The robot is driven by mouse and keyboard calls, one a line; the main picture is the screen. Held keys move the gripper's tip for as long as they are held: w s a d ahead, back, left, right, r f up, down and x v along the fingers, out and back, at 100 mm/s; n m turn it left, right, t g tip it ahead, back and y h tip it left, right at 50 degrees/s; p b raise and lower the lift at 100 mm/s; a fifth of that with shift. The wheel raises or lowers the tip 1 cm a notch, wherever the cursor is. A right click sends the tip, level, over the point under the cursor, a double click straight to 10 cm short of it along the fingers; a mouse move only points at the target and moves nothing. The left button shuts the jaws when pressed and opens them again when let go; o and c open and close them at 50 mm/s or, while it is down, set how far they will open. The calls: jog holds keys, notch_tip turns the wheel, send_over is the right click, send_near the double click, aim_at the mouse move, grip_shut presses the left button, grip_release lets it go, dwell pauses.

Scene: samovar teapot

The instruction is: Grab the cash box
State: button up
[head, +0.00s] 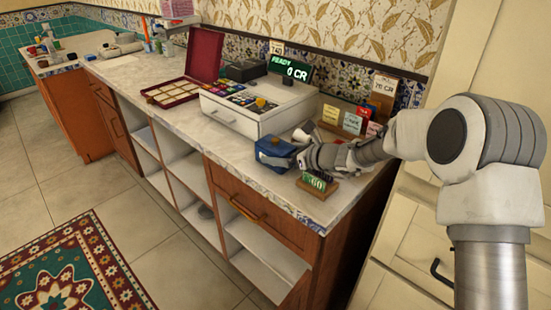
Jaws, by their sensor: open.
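The blue box (272,151), which looks like the cash box, sits upright on the light stone counter (235,168) near its front edge, in front of the white cash register. My gripper (299,147) reaches in from the right, at counter height. It is open, with its fingers at the right side of the blue box. I cannot tell whether they touch the box or stand just apart from it. The box's right side is partly hidden by the gripper.
The white cash register (243,122) stands behind the box. A small green-faced sign (317,182) stands close in front of my gripper, and a card rack (342,124) stands behind it. An open red case (172,93) lies further left. The counter left of the box is clear.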

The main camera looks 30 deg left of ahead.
jog(key=shift+w+a+f, duration=0.1)
jog(key=shift+a, duration=0.2)
jog(key=c, duration=1.3)
